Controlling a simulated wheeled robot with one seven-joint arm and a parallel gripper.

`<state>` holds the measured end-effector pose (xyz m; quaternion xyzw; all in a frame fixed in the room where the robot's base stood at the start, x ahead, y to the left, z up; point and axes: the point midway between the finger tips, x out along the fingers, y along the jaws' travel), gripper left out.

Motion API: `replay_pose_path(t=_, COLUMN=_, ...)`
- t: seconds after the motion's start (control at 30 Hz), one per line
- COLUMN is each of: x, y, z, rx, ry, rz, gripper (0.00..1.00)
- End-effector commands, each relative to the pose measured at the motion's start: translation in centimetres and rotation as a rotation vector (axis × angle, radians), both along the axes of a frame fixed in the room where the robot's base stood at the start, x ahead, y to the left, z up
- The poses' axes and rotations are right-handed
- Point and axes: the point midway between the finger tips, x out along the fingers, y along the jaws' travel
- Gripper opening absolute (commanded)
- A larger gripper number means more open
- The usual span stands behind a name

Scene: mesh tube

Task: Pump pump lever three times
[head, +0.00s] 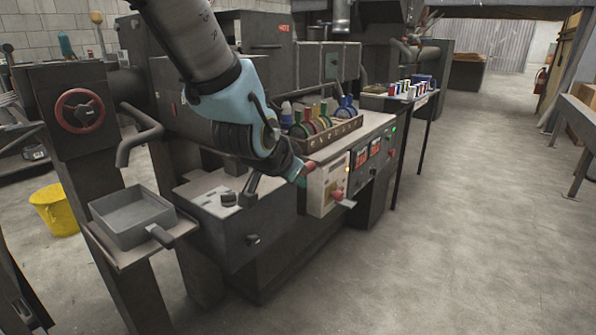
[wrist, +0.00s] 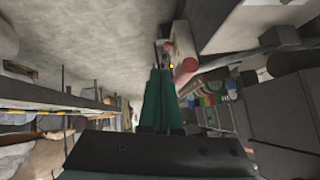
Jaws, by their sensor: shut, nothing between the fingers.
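A red grip (head: 309,168), which looks like the pump lever's handle, is at the upper left of a pale control box (head: 326,188) on the machine's front. In the wrist view the grip (wrist: 186,71) shows as a pinkish cylinder just right of my fingertips. My gripper (head: 301,180) is shut and empty, its teal fingers together (wrist: 160,75). The fingertips are beside the grip; I cannot tell whether they touch it. The lever's base is hidden. A second red knob (head: 338,195) sits lower on the box front.
The machine bench (head: 217,197) carries a black lever (head: 249,188) and a rack of coloured bottles (head: 322,130). A grey tray (head: 132,216) and a yellow bucket (head: 54,210) stand at left. The concrete floor (head: 440,240) is clear at right.

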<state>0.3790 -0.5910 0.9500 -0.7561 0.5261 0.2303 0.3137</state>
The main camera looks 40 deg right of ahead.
Motion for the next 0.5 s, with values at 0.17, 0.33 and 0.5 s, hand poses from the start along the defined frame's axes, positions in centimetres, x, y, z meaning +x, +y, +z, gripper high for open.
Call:
replay_pose_path(t=0.17, x=1.1, y=0.3, z=1.9, rx=0.012, ry=0.027, rz=0.005, gripper=0.00)
replay_pose_path(t=0.33, x=2.0, y=0.6, z=3.8, rx=0.021, ry=0.071, rz=0.005, gripper=0.00)
replay_pose_path(t=0.5, x=3.0, y=0.8, z=5.9, rx=0.017, ry=0.118, rz=0.004, gripper=0.00)
